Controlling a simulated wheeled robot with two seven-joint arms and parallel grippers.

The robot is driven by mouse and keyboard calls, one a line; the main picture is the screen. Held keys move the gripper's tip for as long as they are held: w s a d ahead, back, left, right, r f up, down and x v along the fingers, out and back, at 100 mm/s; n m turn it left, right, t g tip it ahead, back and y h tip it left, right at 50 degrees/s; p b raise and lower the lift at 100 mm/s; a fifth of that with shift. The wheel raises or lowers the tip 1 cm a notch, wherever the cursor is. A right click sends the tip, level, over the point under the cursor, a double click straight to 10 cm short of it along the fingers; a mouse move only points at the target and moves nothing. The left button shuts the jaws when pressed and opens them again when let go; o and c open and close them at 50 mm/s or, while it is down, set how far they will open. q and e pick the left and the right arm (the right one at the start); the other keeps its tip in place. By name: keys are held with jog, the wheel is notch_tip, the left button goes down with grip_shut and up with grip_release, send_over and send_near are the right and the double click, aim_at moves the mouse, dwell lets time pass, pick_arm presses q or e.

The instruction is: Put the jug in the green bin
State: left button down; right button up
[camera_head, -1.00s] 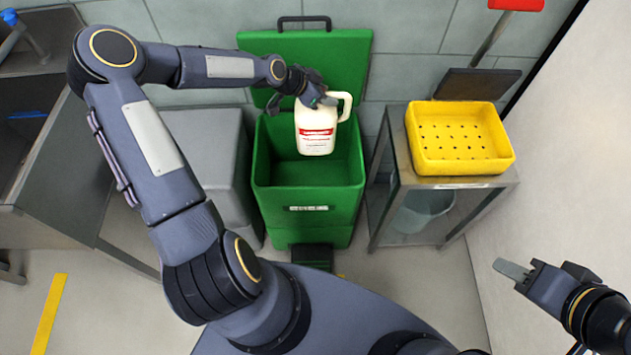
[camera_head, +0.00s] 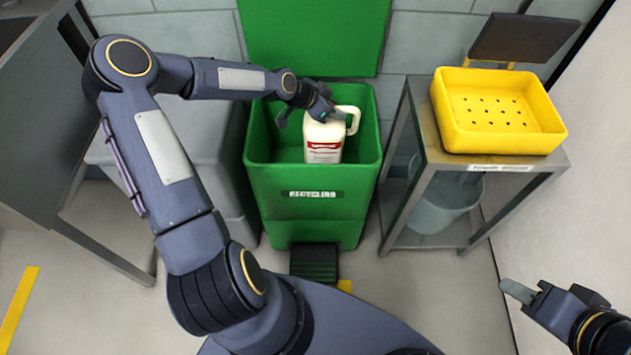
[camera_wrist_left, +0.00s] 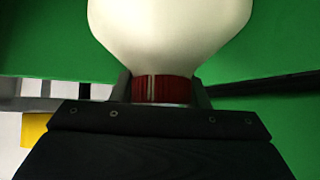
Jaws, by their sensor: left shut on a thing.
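The jug (camera_head: 323,142) is white with a red-and-white label and a handle on its right. It hangs upright within the open top of the green bin (camera_head: 312,205), which has a recycling label on its front. My left gripper (camera_head: 318,108) is shut on the jug's top from above. In the left wrist view the two fingers (camera_wrist_left: 163,92) close around the jug's red cap, with the white body (camera_wrist_left: 170,35) beyond. The depth of the jug's base below the rim is hard to judge. My right gripper (camera_head: 517,292) is at the lower right, away from the bin; its opening is unclear.
The bin's green lid (camera_head: 315,35) stands raised behind it. A grey bin (camera_head: 190,150) is close on the left. A metal stand (camera_head: 440,150) on the right carries a yellow perforated tray (camera_head: 500,140), with a bucket (camera_head: 440,205) below. A black pedal (camera_head: 313,263) is at the bin's foot.

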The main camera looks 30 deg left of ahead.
pick_arm(q)
notch_tip(320, 180, down, 10)
jog(key=shift+f+b, duration=0.1)
jog(key=shift+b, duration=1)
jog(key=shift+f+b, duration=0.5)
jog(key=shift+b, duration=0.1)
jog(key=c, duration=0.8)
grip_release()
